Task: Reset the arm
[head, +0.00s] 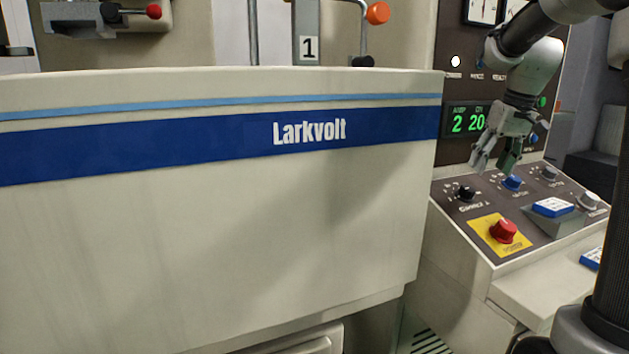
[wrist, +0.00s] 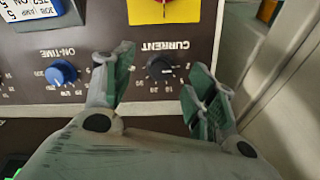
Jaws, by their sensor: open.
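My gripper (head: 497,152) is at the right in the head view, raised above the sloped control panel (head: 480,205) and in front of the upright display panel. Its fingers point down toward the knobs. In the wrist view my gripper (wrist: 160,92) is open with nothing between its fingers. The black CURRENT knob (wrist: 160,68) shows beyond the gap between the fingers, apart from them as far as I can tell. The blue ON-TIME knob (wrist: 61,72) is left of the left finger.
A red knob (head: 503,231) on a yellow plate sits low on the panel. A blue-and-white box (head: 553,207) rests at the panel's right. The green display (head: 467,121) is behind my gripper. The large Larkvolt tank wall (head: 220,220) fills the left.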

